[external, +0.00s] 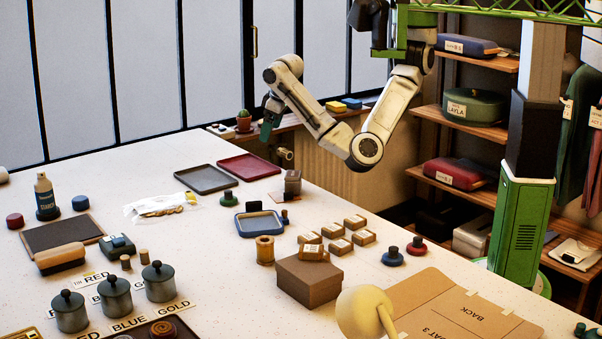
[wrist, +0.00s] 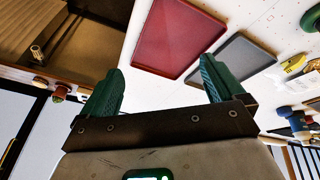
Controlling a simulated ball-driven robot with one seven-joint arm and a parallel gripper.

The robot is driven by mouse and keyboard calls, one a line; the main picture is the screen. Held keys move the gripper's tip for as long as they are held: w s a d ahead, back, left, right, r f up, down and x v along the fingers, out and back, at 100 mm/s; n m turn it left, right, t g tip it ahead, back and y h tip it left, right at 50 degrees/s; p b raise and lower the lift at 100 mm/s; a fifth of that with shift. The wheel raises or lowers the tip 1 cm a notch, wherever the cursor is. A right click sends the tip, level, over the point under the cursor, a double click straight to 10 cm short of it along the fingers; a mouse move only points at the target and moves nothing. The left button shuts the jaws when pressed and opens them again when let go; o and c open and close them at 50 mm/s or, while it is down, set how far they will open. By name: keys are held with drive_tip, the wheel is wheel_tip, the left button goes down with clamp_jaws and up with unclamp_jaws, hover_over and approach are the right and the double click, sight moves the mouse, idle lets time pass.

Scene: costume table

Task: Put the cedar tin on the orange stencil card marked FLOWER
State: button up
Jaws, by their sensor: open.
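My gripper (external: 271,118) is raised over the far edge of the table, its teal fingers pointing down. In the wrist view my gripper (wrist: 158,85) is open, with nothing between its fingers. I cannot make out which thing is the cedar tin. Several small brown labelled blocks (external: 355,222) sit right of centre in the external view, their labels too small to read. Several lidded grey-blue canisters (external: 117,293) stand at the front left.
A dark red tray (external: 248,167) and a grey tray (external: 206,179) lie near the far edge. A blue-rimmed tray (external: 259,224), a wooden spool (external: 265,251) and a brown box (external: 309,281) stand mid-table. A yellow lamp (external: 362,311) is in front. Bare tabletop (external: 120,170) lies at the far left.

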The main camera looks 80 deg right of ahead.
drive_tip(key=w+d+f+t+h, duration=0.15)
drive_tip(key=d+f, duration=0.25)
drive_tip(key=d, duration=0.8)
drive_tip(key=s+d+f+n, duration=0.1)
drive_tip(key=s+d+f, duration=0.4)
drive_tip(key=d+f, duration=0.25)
drive_tip(key=s+a+f+g+y, duration=0.1)
drive_tip(key=s+f+g, duration=0.1)
drive_tip(key=s+f, duration=0.5)
drive_tip(key=s+a+f+g+y, duration=0.2)
drive_tip(key=s+f, duration=0.6)
drive_tip(key=s, duration=0.5)
drive_tip(key=shift+f, duration=0.15)
drive_tip(key=shift+w+y, duration=0.1)
drive_tip(key=shift+y, duration=0.15)
drive_tip(key=c, duration=0.3)
drive_tip(key=shift+w, duration=0.1)
